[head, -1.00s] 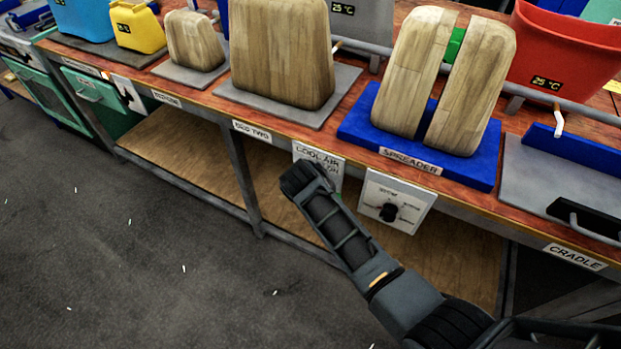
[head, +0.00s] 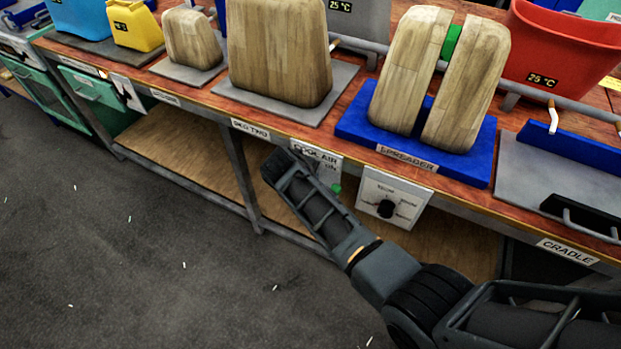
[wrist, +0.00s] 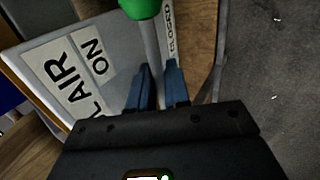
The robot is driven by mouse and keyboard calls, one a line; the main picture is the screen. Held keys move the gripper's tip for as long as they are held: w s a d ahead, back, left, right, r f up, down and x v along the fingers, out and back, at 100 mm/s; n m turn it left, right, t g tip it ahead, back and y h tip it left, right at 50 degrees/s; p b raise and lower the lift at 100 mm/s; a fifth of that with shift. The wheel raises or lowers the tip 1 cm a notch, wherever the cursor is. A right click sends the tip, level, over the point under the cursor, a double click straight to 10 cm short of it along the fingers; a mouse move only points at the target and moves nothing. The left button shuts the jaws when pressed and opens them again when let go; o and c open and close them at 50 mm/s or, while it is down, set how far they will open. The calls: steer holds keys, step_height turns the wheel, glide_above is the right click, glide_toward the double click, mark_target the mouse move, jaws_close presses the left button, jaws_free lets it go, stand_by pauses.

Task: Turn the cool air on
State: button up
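The cool air panel is a white plate under the bench edge, labelled COOL AIR (head: 318,155). In the wrist view the panel (wrist: 28,55) shows the labels AIR, ON and CLOSED. Its lever has a grey shaft (wrist: 150,42) and a green knob (wrist: 140,8); the knob (head: 336,188) also shows in the head view. My gripper (wrist: 158,75) has its two blue fingers on either side of the shaft, with almost no gap left, so it looks shut on it. In the head view my arm hides the fingers and most of the lever.
A dial panel (head: 394,198) hangs just right of the lever. Above it are the blue spreader base (head: 352,128) and wooden blocks. The lower shelf (head: 180,155) lies behind my arm. The floor (head: 110,250) at left is clear.

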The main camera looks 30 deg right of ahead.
steer(key=shift+o, duration=1.3)
steer(key=shift+r, duration=0.1)
steer(key=v, duration=0.7)
steer(key=shift+a+r, duration=0.2)
steer(key=shift+r, duration=0.05)
